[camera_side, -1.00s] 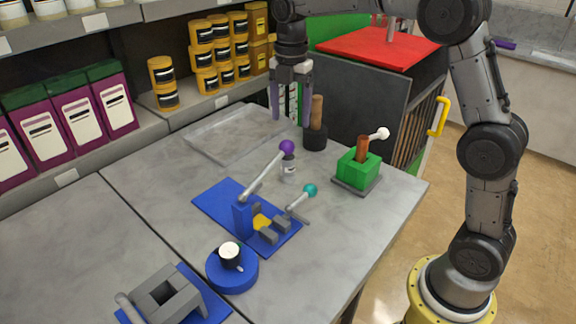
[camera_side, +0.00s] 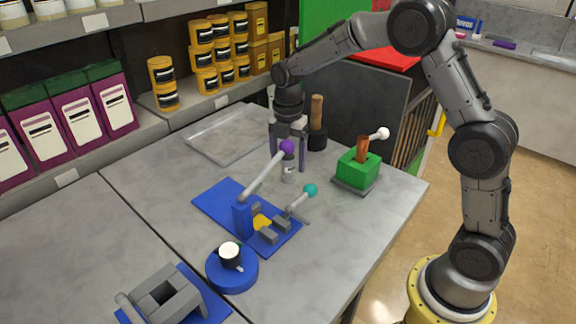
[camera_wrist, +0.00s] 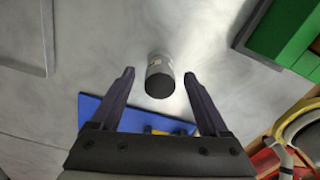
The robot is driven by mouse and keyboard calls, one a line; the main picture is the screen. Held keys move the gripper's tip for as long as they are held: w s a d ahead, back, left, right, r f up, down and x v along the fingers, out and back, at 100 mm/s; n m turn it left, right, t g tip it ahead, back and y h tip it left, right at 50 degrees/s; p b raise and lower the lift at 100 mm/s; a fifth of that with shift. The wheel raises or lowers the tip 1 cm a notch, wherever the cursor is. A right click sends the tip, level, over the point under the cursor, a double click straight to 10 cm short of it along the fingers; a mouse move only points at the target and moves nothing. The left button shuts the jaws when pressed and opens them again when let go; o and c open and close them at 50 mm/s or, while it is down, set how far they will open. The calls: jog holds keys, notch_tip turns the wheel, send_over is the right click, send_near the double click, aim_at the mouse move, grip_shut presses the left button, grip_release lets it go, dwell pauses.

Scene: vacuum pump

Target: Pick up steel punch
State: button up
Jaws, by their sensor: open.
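The steel punch looks to be the small grey cylinder (camera_side: 289,172) standing upright on the table, just behind the blue fixture. In the wrist view the grey cylinder (camera_wrist: 159,62) shows with its dark round top facing the camera. My gripper (camera_side: 288,160) points down over it. In the wrist view my gripper (camera_wrist: 159,75) is open, with one dark finger on each side of the cylinder and a visible gap to each. Neither finger appears to touch it. In the side view the purple knob hides part of the fingers and the cylinder's top.
The blue fixture (camera_side: 214,196) has a lever with a purple knob (camera_side: 287,146) close to my gripper. A black holder with a wooden handle (camera_side: 317,112) stands behind, and a green block (camera_side: 358,171) right. A flat grey tray (camera_side: 197,152) lies left.

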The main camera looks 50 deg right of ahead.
jog(key=shift+f, duration=0.45)
grip_shut()
